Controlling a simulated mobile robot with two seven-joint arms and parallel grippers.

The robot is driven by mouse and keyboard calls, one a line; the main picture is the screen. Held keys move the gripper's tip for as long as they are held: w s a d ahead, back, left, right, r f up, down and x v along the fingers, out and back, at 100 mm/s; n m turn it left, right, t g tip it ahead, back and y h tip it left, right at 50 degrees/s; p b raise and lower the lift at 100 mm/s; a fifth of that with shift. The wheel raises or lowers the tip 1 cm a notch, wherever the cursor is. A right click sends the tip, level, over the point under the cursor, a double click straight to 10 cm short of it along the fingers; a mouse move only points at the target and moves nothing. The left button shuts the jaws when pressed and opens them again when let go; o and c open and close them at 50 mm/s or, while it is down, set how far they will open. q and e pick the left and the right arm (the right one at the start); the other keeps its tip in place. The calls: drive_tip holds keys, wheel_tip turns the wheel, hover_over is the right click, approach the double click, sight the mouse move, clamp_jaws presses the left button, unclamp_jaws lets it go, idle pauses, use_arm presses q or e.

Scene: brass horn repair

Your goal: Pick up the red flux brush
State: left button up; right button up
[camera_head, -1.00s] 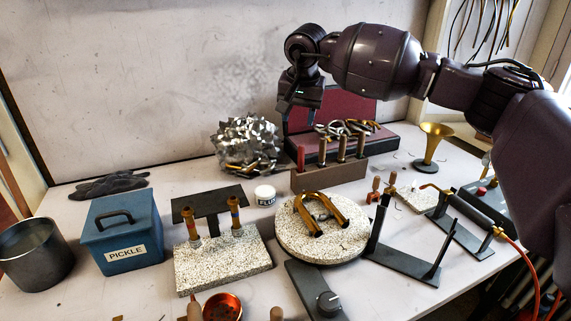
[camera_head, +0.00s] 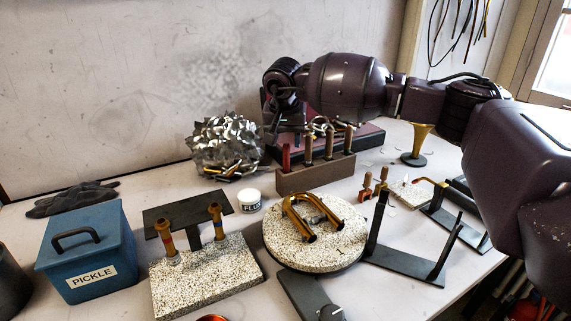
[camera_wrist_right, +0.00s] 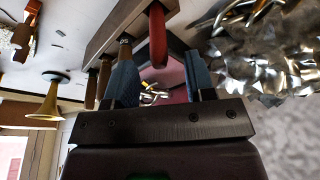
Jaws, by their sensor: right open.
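The red flux brush (camera_head: 286,157) stands upright at the left end of a brown holder block (camera_head: 315,176), with its red handle up. In the right wrist view the red handle (camera_wrist_right: 157,38) shows ahead of the jaws, roughly between the two blue fingers. My right gripper (camera_wrist_right: 160,80) is open and empty. In the head view the gripper (camera_head: 276,128) hangs just above and behind the brush's top, partly hidden by its own wrist. I cannot tell the exact gap to the handle. My left gripper is not in view.
Several brown-handled tools (camera_head: 329,147) stand beside the brush in the block. A dark red case (camera_head: 371,139) lies behind it. A pile of crumpled metal (camera_head: 225,145) is close to the left. A white flux jar (camera_head: 250,202) and a round speckled board (camera_head: 280,245) stand in front.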

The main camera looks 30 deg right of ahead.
sight(286, 168)
drive_tip(key=x, duration=0.4)
drive_tip(key=shift+w+d+f+b, duration=0.1)
drive_tip(key=shift+d+f+b, duration=0.05)
drive_tip(key=shift+f+b, duration=0.25)
drive_tip(key=shift+r, duration=0.1)
drive_tip(key=shift+c, duration=0.5)
clamp_jaws()
